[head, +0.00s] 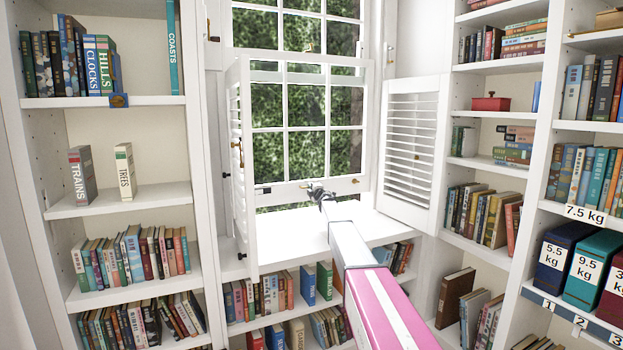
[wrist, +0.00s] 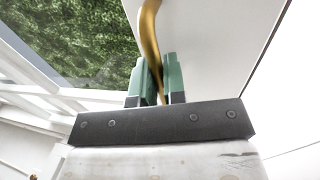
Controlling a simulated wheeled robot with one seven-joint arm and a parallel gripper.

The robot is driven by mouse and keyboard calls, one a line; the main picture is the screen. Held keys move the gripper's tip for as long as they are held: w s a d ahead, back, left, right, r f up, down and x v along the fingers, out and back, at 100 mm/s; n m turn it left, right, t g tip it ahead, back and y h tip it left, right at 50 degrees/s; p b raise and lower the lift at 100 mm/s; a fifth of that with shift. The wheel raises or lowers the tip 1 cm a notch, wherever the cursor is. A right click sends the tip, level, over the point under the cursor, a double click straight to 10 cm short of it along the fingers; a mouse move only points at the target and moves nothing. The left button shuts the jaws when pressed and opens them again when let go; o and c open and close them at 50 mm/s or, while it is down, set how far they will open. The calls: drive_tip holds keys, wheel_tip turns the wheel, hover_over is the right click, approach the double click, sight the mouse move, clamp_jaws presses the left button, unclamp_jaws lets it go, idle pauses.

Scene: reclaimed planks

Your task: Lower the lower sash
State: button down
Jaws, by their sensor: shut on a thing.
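The lower sash (head: 290,190) is a white-framed window panel with several panes. It stands partly raised, with a strip of greenery showing in the gap between its bottom rail and the white sill (head: 300,224). My gripper (head: 318,190) is at the bottom rail, near its middle. In the wrist view, the green-padded fingers of my gripper (wrist: 156,82) are shut on a curved brass handle (wrist: 149,36). In the head view my gripper hides most of that handle. A second small brass piece (head: 355,181) shows farther right on the rail.
White louvred shutters stand open at the left (head: 242,160) and right (head: 408,150) of the window. Bookshelves flank both sides, with low shelves of books (head: 265,298) under the sill. Weight-labelled boxes (head: 595,265) stand at the lower right. The sill is clear.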

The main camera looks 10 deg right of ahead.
wheel_tip(320, 180, down, 11)
drive_tip(key=shift+f, duration=0.1)
drive_tip(key=shift+s, duration=0.1)
drive_tip(key=c, duration=1.2)
unclamp_jaws()
drive_tip(key=shift+r, duration=0.4)
wheel_tip(320, 180, up, 4)
approach(290, 186)
drive_tip(key=x, duration=0.4)
drive_tip(key=shift+a, duration=0.1)
